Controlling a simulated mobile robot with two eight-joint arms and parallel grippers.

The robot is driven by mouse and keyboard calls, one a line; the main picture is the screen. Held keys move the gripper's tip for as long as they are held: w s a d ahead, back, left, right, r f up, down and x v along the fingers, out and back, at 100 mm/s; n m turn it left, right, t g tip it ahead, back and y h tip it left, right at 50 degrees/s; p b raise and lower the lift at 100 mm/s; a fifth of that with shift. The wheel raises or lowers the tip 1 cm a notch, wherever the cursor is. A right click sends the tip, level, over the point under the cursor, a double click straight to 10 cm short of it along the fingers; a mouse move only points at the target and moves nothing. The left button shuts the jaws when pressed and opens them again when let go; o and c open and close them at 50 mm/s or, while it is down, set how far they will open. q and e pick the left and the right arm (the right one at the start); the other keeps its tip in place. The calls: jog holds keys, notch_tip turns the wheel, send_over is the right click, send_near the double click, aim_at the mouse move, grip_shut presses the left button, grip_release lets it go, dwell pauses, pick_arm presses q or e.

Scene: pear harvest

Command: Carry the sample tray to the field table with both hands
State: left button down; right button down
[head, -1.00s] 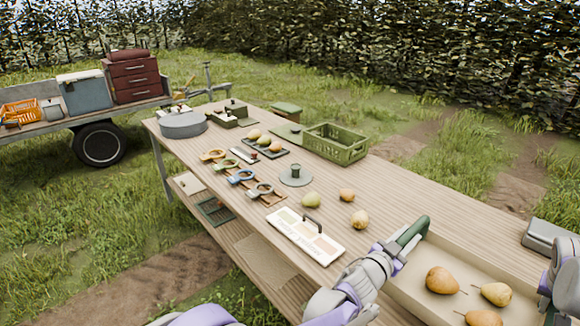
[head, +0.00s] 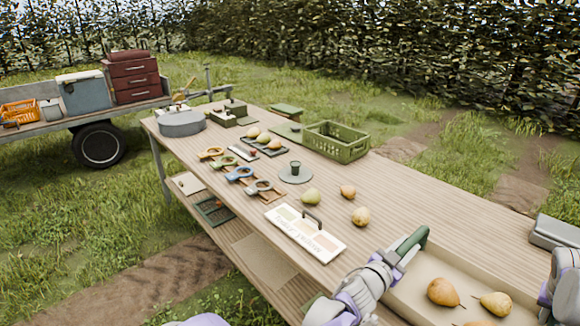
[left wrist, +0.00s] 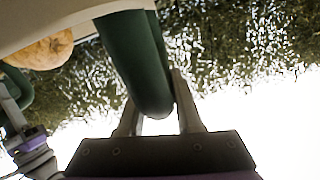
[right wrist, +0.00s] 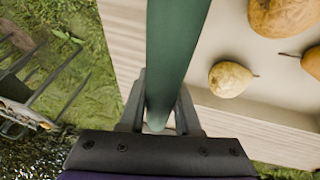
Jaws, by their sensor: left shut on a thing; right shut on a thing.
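The sample tray (head: 408,292) is a shallow beige tray with pears in it, at the lower right of the head view. My left gripper (head: 400,256) is shut on the tray's green left handle (head: 411,243); this handle (left wrist: 137,65) also lies between the fingers (left wrist: 158,112) in the left wrist view. In the right wrist view my right gripper (right wrist: 160,110) is shut on the other green handle (right wrist: 176,45), with a pear (right wrist: 230,79) in the tray beside it. In the head view the right arm shows only at the right edge, and the tray's near side is cut off.
The long wooden field table (head: 395,194) carries a white chart board (head: 305,232), loose pears (head: 360,217), ring tools (head: 240,173), a green crate (head: 337,142) and a grey box (head: 554,233). Bare wood lies beyond the tray. A trailer (head: 80,117) stands at the left.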

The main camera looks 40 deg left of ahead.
pick_arm(q)
jog(key=c, duration=0.6)
grip_release()
jog(key=shift+f, duration=0.1)
pick_arm(e)
jog(key=c, duration=0.6)
grip_release()
pick_arm(q)
jog(key=shift+s, duration=0.1)
pick_arm(e)
jog(key=shift+f, duration=0.1)
jog(key=shift+s+a+r, duration=0.15)
jog(key=shift+r, duration=0.35)
pick_arm(q)
jog(key=s, duration=0.4)
jog(key=s+a, duration=0.1)
jog(key=s, duration=0.2)
jog(key=s+a, duration=0.1)
jog(key=s, duration=0.3)
jog(key=shift+s+a, duration=0.1)
jog(key=shift+s, duration=0.25)
pick_arm(e)
jog(key=v, duration=1.1)
jog(key=shift+s, duration=0.1)
